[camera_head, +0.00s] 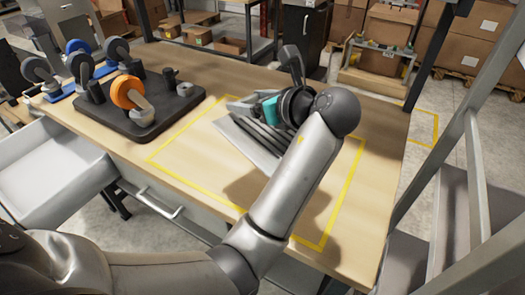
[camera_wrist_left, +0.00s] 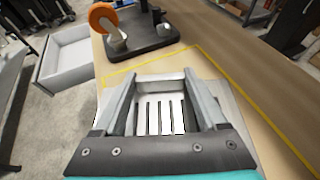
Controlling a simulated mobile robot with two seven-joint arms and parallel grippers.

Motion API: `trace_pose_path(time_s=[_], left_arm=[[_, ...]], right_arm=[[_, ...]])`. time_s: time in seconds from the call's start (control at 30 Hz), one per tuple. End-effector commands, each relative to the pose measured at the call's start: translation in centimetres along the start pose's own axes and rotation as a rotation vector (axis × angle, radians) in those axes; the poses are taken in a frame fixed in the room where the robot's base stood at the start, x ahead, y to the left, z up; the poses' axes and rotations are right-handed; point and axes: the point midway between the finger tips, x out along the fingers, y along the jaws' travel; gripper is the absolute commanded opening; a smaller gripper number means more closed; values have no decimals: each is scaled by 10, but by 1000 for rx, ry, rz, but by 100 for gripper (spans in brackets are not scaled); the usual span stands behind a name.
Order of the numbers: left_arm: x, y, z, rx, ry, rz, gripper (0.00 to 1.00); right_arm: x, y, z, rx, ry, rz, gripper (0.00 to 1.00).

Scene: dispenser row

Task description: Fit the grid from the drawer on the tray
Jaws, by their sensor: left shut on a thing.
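My left gripper (camera_head: 240,110) reaches over the yellow-outlined area of the table, its teal part facing the head camera. In the left wrist view my gripper (camera_wrist_left: 160,90) has a slotted, light metal grid (camera_wrist_left: 160,115) between its two fingers and is shut on it. In the head view the grid (camera_head: 250,143) shows as dark and light stripes under the gripper, partly hidden by my arm. It is low over or on the table; I cannot tell if it touches. The drawer (camera_head: 50,175) is pulled open at the left and looks empty.
A black board (camera_head: 165,125) with an orange wheel (camera_head: 128,92) and several posts stands left of the yellow outline. The table (camera_head: 375,130) is clear at the right. A metal frame (camera_head: 480,180) rises beyond its right edge.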

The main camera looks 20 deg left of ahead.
Motion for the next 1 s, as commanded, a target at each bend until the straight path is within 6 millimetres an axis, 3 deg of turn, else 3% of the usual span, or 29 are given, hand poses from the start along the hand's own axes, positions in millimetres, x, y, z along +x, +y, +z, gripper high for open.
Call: trace_pose_path(time_s=[0.3, 0.53, 0.67, 1.0], left_arm=[[16, -15, 37, -113, 0, 268, 4], [16, -18, 43, -138, -1, 335, 4], [24, -18, 24, -136, -1, 341, 4], [60, -18, -62, -134, -1, 339, 4]], right_arm=[[6, -14, 0, 1, 0, -19, 82], [8, -11, 1, -1, -1, -14, 82], [14, -8, 2, -2, -2, -11, 82], [43, -6, 6, 0, -3, -7, 82]])
